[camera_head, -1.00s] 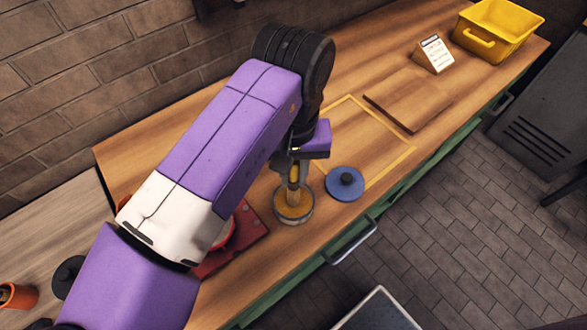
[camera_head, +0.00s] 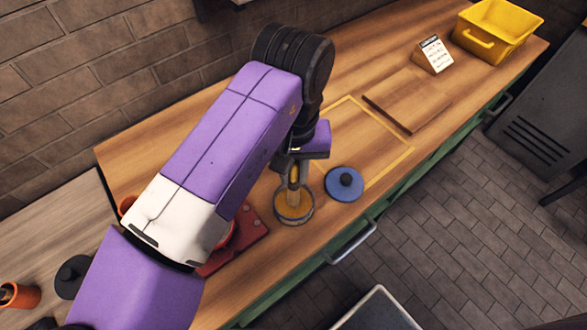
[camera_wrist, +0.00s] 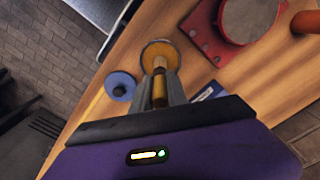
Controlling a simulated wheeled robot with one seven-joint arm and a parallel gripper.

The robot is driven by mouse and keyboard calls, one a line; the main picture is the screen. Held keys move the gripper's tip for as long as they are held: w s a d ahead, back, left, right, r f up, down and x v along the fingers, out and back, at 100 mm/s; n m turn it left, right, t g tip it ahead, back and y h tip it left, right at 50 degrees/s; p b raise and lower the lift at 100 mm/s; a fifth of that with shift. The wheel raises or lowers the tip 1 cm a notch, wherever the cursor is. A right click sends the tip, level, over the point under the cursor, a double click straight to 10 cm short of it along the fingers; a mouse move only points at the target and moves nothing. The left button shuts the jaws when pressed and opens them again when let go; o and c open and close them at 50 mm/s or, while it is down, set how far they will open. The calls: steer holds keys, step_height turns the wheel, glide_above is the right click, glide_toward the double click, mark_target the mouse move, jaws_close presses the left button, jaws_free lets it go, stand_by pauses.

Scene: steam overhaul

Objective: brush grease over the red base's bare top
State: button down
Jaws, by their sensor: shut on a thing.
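The red base (camera_head: 250,238) lies on the bench, mostly hidden behind my arm in the head view. In the wrist view the red base (camera_wrist: 208,36) shows at the top right, with a round grey top (camera_wrist: 247,18). My gripper (camera_wrist: 160,88) is shut on a brush (camera_wrist: 159,92) with a yellowish handle. The brush points down into a round grease tin (camera_head: 307,216) with amber grease in it. The tin also shows in the wrist view (camera_wrist: 172,46). The brush's bristles are hidden in the tin.
A blue lid with a dark knob (camera_head: 344,186) lies right beside the tin. A yellow outline (camera_head: 401,160) and a brown board (camera_head: 425,96) are farther right, with a card (camera_head: 434,54) and yellow bin (camera_head: 488,38) behind. An orange cup (camera_head: 20,296) stands far left.

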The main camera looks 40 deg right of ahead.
steer(key=shift+r+p, duration=2.75)
steer(key=shift+r, duration=0.55)
